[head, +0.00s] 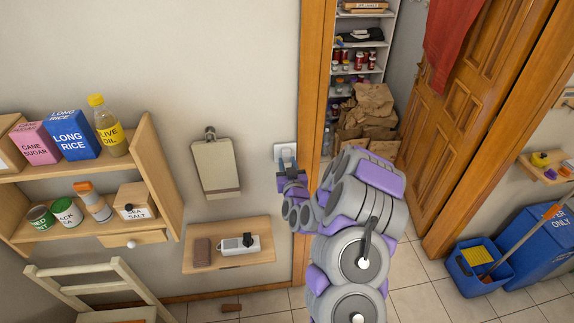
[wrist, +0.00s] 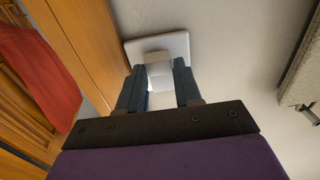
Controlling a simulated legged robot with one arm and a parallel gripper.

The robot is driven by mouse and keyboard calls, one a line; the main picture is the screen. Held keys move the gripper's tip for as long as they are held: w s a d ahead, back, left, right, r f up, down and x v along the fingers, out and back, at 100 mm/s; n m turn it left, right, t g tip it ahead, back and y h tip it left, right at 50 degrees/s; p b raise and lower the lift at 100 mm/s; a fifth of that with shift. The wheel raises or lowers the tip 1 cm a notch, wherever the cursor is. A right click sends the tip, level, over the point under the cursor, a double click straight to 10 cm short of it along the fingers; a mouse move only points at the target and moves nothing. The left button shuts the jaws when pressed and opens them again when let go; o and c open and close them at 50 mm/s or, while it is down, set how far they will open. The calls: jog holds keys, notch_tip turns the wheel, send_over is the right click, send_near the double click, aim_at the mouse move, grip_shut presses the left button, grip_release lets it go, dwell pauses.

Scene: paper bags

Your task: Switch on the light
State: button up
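The light switch is a white wall plate (head: 284,150) beside the wooden door frame. In the wrist view the plate (wrist: 180,43) has a pale raised rocker (wrist: 158,70) at its middle. My gripper (wrist: 160,75) is open, its two dark fingers apart, with the fingertips at the lower part of the plate and the rocker between them. I cannot tell whether the fingertips touch it. In the head view my gripper (head: 287,165) is just below the plate and partly covers its lower edge.
A shelf unit (head: 155,165) with groceries is at left. The wooden door (head: 465,90) stands open, with paper bags (head: 368,110) beyond.

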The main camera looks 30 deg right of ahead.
jog(key=shift+d, duration=0.15)
jog(key=c, duration=0.3)
jog(key=shift+c, duration=1)
jog(key=shift+w+f+t+b, duration=0.1)
jog(key=shift+f+t+b, duration=0.4)
jog(key=shift+b, duration=0.5)
jog(key=shift+w+f+t+h+b, duration=0.1)
jog(key=shift+f+t+h+b, duration=0.1)
jog(key=shift+t+b, duration=0.4)
jog(key=shift+w+f+t+h+b, duration=0.1)
jog(key=shift+t+h+b, duration=0.1)
jog(key=shift+t+b, duration=0.35)
jog(key=shift+r, duration=0.15)
jog(key=o, duration=1.1)
jog(key=shift+c, duration=0.2)
